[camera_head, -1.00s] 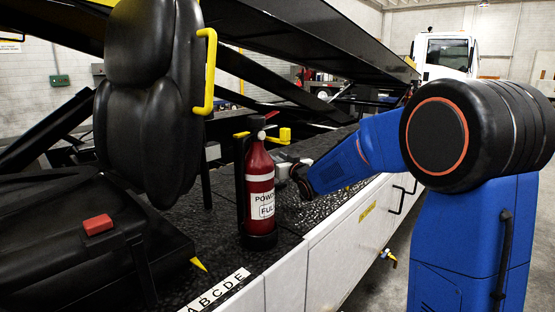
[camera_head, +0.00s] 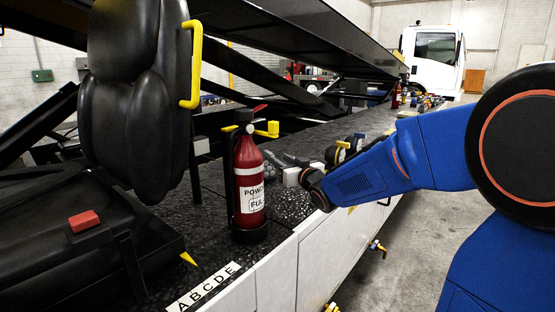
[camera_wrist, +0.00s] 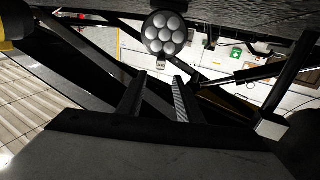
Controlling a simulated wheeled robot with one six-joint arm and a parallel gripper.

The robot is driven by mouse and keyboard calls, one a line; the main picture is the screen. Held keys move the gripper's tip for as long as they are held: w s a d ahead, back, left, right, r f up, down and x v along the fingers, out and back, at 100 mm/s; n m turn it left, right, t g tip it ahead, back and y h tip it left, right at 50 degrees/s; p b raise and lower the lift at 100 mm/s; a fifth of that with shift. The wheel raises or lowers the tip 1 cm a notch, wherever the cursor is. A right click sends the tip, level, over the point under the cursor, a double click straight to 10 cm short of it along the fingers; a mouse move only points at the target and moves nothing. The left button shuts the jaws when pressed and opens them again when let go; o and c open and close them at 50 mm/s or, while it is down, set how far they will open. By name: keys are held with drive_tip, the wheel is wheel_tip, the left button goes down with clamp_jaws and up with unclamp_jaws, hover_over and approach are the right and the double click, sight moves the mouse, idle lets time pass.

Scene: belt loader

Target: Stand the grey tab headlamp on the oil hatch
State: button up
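In the wrist view, a round headlamp (camera_wrist: 165,33) with several pale lenses sits at the dark deck surface along the top of the picture. A small grey tab (camera_wrist: 161,65) shows on its lower side. My gripper (camera_wrist: 160,76) is open, its two dark fingers apart and empty, with the tips just short of the tab. In the camera_head view my gripper (camera_head: 276,160) is low over the deck, right of the fire extinguisher; its fingers are small and hard to make out. I cannot pick out the oil hatch in either view.
A red fire extinguisher (camera_head: 249,187) stands close left of my gripper. A black seat (camera_head: 137,100) with a yellow handle is further left. Round lamps (camera_head: 341,152) with coloured tabs stand beyond my wrist. A letter strip (camera_head: 203,288) lies at the front edge; dark beams hang above.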

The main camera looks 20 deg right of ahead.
drive_tip(key=shift+s+d, duration=0.1)
drive_tip(key=shift+s, duration=0.2)
drive_tip(key=s+d+h, duration=0.1)
drive_tip(key=s, duration=0.1)
drive_tip(key=s+d+f+m+g+h, duration=0.1)
drive_tip(key=s, duration=0.2)
drive_tip(key=s+d+f+g+h, duration=0.1)
drive_tip(key=s, duration=0.1)
drive_tip(key=shift+s+d+f, duration=0.1)
drive_tip(key=shift+s+d, duration=0.1)
drive_tip(key=shift+d, duration=0.05)
drive_tip(key=s+f+g, duration=0.3)
drive_tip(key=s+f, duration=0.1)
drive_tip(key=s, duration=0.8)
drive_tip(key=s+f+m+g, duration=0.1)
drive_tip(key=s+f+g, duration=0.3)
drive_tip(key=s, duration=0.8)
drive_tip(key=s+f+g+h, duration=0.1)
drive_tip(key=s+f+g, duration=0.2)
drive_tip(key=s, duration=0.9)
wheel_tip(320, 180, down, 3)
drive_tip(key=shift+s+d+r+m+g, duration=0.15)
drive_tip(key=shift+d+m+g, duration=0.15)
drive_tip(key=shift+d+g, duration=0.15)
